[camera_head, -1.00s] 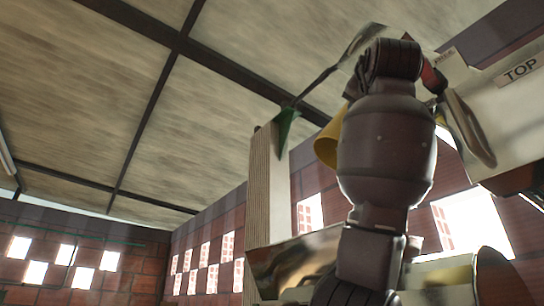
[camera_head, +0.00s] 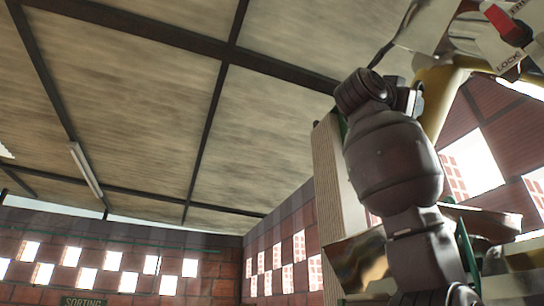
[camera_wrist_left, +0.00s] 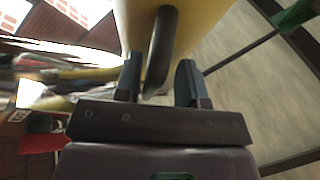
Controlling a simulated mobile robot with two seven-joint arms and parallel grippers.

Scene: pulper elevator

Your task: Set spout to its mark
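In the left wrist view, a large yellow curved surface (camera_wrist_left: 215,14), probably the spout, fills the top. A dark bar-like handle (camera_wrist_left: 161,45) stands out in front of it. My left gripper (camera_wrist_left: 160,84) has its two fingers apart, one on each side of the handle's lower part. A small gap shows beside the right finger; contact is not clear. In the head view, a yellow pipe-like part (camera_head: 438,92) shows behind my dark arm, which hides much of it. No mark for the spout can be made out. My right gripper is not in view.
A red lever (camera_head: 506,24) sits by a "LOCK" label (camera_head: 508,61) at the top right. A pale ribbed column (camera_head: 328,190) and a shiny metal panel (camera_head: 358,264) stand behind my arm. Brick walls with openings lie beyond. The left side under the ceiling is clear.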

